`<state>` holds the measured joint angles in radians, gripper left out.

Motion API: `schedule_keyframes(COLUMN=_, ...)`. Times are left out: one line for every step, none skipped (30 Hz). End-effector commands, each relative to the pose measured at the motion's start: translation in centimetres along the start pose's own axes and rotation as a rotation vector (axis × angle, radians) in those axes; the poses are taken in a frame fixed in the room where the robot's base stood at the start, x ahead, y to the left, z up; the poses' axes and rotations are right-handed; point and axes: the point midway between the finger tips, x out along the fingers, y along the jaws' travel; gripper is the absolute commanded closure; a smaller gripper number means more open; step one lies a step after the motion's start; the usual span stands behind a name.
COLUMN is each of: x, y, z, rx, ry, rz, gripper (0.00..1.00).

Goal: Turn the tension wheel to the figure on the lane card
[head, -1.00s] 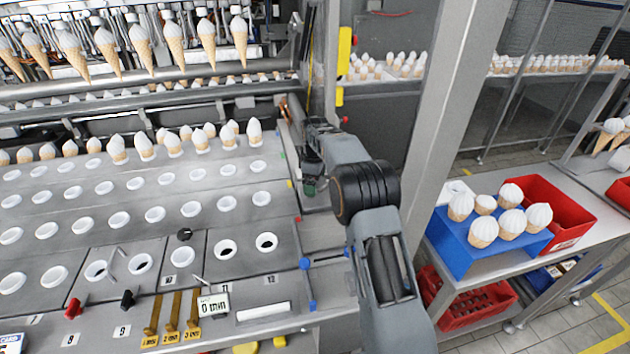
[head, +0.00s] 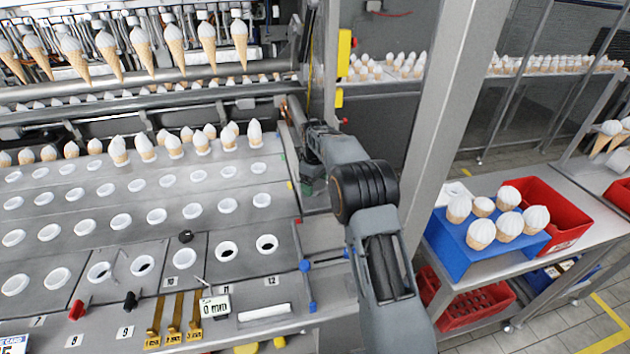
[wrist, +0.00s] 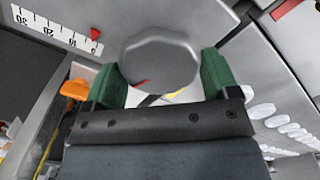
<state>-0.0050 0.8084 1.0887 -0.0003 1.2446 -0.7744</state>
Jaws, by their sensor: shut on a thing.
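The tension wheel (wrist: 160,62) is a grey faceted knob in the wrist view. My gripper (wrist: 160,82) has its green fingers shut on the wheel, one on each side. In the head view my gripper (head: 313,187) is at the right end of the machine deck, mostly hidden by my own arm, and the wheel cannot be made out there. A white scale (wrist: 58,30) with dark figures, 30 and 20 among them, lies at the wrist view's upper left. A red pointer (wrist: 95,33) sits near its low end. The lane card (head: 14,344) is cut off at the head view's lower left; its figure is unreadable.
Several coned pockets line the deck. A gauge reading 0 mm (head: 215,307) and brass strips (head: 174,318) lie at its front. A steel post (head: 455,130) stands right of my arm. A blue cone holder (head: 455,245) and red bin (head: 550,215) are farther right.

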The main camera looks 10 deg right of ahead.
Motion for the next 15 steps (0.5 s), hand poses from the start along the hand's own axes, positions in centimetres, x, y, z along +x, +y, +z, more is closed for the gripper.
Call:
schedule_keyframes(x=-0.22, y=-0.02, z=0.0, rx=0.045, ry=-0.001, rz=-0.002, gripper=0.43)
schedule_keyframes(x=-0.21, y=-0.01, z=0.01, rx=0.074, ry=-0.001, rz=-0.002, gripper=0.43)
schedule_keyframes(x=-0.2, y=0.0, z=0.01, rx=0.112, ry=-0.001, rz=-0.002, gripper=0.43)
schedule_keyframes(x=-0.19, y=0.01, z=0.01, rx=0.141, ry=-0.001, rz=-0.002, gripper=0.43)
schedule_keyframes(x=-0.19, y=0.02, z=0.01, rx=0.17, ry=-0.001, rz=-0.002, gripper=0.43)
schedule_keyframes(x=-0.19, y=0.04, z=0.0, rx=0.207, ry=0.0, rz=-0.001, gripper=0.43)
schedule_keyframes(x=-0.18, y=0.05, z=0.0, rx=0.236, ry=0.0, rz=-0.001, gripper=0.43)
schedule_keyframes(x=-0.18, y=0.06, z=0.0, rx=0.265, ry=0.0, rz=-0.001, gripper=0.43)
schedule_keyframes(x=-0.18, y=0.08, z=0.0, rx=0.302, ry=0.0, rz=-0.001, gripper=0.43)
schedule_keyframes(x=-0.18, y=0.09, z=0.0, rx=0.331, ry=0.001, rz=-0.001, gripper=0.43)
schedule_keyframes(x=-0.18, y=0.1, z=0.0, rx=0.36, ry=0.001, rz=0.0, gripper=0.43)
schedule_keyframes(x=-0.18, y=0.11, z=0.01, rx=0.397, ry=0.001, rz=0.0, gripper=0.43)
schedule_keyframes(x=-0.18, y=0.12, z=0.01, rx=0.426, ry=0.001, rz=0.0, gripper=0.43)
schedule_keyframes(x=-0.18, y=0.13, z=0.01, rx=0.455, ry=0.001, rz=0.0, gripper=0.43)
schedule_keyframes(x=-0.18, y=0.14, z=0.02, rx=0.492, ry=0.001, rz=0.0, gripper=0.43)
